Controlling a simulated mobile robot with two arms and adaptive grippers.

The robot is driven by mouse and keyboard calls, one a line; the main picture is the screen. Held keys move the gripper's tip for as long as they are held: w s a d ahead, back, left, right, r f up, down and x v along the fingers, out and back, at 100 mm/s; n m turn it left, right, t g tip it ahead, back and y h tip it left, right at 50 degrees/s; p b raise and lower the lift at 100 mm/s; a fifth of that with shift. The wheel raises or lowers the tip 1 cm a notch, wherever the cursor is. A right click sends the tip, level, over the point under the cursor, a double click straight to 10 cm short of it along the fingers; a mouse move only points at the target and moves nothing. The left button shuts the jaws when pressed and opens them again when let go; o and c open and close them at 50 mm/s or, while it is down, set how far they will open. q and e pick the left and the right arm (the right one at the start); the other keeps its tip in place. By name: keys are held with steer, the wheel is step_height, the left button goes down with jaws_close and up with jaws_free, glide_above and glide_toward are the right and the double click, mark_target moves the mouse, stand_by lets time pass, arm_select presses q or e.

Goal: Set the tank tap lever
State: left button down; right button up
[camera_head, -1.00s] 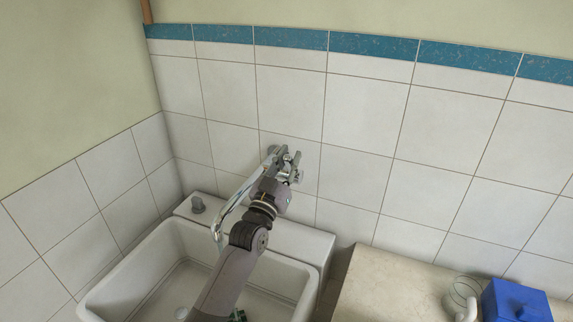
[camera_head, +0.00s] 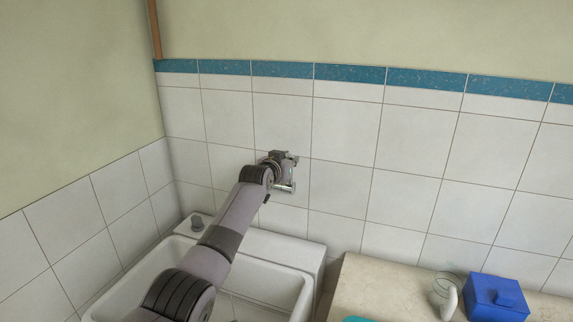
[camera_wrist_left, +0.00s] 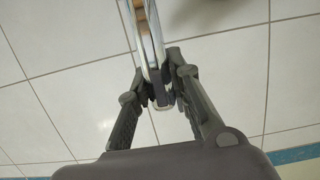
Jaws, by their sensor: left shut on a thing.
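The chrome tap is on the tiled wall above the sink. In the head view a short chrome part (camera_head: 285,188) shows below my gripper, and my arm hides most of the rest. My left gripper (camera_head: 284,158) is at the wall by the tap. In the left wrist view, a chrome tube (camera_wrist_left: 147,35) runs down from the top edge to between the fingers of my left gripper (camera_wrist_left: 163,92). The fingers are shut on the tap's chrome end (camera_wrist_left: 164,104). I cannot tell clearly which part is the lever. My right gripper is not in view.
A white sink (camera_head: 286,277) stands below the tap, with a grey knob (camera_head: 197,222) on its back left ledge. A beige counter (camera_head: 385,288) to the right holds a blue box (camera_head: 497,297) and a white curved object (camera_head: 449,303). The wall right of the tap is clear.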

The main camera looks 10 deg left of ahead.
arm_select(q)
steer(key=shift+w+r, duration=0.15)
steer(key=shift+r, duration=0.05)
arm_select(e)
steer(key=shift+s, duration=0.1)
arm_select(q)
steer(key=shift+w+d, duration=0.1)
steer(key=c, duration=1.9)
jaws_free()
steer(key=o, duration=0.5)
steer(key=shift+w+f+g, duration=0.2)
steer(key=shift+g, duration=0.1)
steer(key=shift+c, duration=0.2)
steer(key=shift+s, duration=0.1)
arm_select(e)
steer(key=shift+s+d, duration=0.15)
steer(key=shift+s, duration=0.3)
